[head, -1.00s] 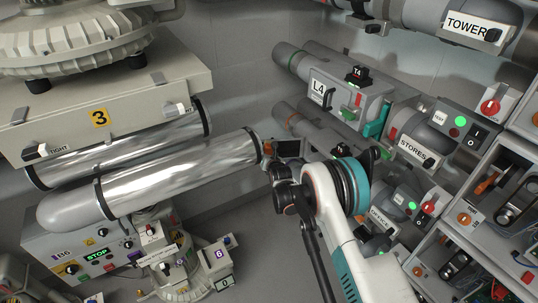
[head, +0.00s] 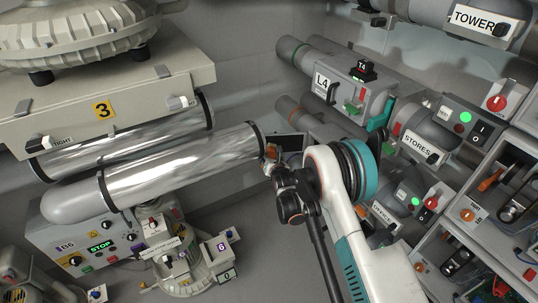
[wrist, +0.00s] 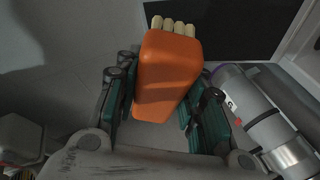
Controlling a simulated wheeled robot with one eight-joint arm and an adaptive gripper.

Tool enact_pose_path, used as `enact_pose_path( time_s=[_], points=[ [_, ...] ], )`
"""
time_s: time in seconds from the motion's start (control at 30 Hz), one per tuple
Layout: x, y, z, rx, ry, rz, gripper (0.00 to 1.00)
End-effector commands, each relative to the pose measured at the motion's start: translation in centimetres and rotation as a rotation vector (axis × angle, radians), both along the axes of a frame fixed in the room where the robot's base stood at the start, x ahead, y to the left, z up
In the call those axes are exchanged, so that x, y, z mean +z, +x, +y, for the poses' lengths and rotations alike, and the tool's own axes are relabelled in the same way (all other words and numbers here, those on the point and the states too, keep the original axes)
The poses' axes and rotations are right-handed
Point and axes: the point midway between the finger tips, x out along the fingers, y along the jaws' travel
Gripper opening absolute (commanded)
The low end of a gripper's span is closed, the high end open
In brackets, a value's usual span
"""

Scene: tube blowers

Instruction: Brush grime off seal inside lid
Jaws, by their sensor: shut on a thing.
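My gripper (wrist: 158,104) is shut on an orange brush (wrist: 168,72), with the dark green finger pads on either side of its block. Several cream bristle tufts stick out of the brush's far end. In the head view the brush (head: 271,151) is a small orange patch at the end of my arm, in front of a dark rectangular panel (head: 290,141). That panel shows in the wrist view as a black, light-edged surface (wrist: 238,28) beyond the bristles. I cannot tell whether it is the lid. No seal or grime can be made out.
Large silver tubes (head: 185,165) end just left of my gripper. A grey L4 box (head: 345,90) with a teal flap (head: 380,115) stands to the right. A STORES pipe unit (head: 425,140) and shelving are farther right.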

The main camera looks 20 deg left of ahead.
Motion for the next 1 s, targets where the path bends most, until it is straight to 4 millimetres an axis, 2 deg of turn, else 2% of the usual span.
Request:
enact_pose_path(
  time_s=[0.37, 0.73, 1.0],
  points=[
    [0.0, -0.2, -0.1, 0.000, 0.000, 0.000, 0.17],
    [0.0, -2.6, -1.2, 0.000, -0.001, -0.001, 0.17],
    [0.0, -2.8, -1.3, 0.000, 0.000, 0.000, 0.17]
  ],
)
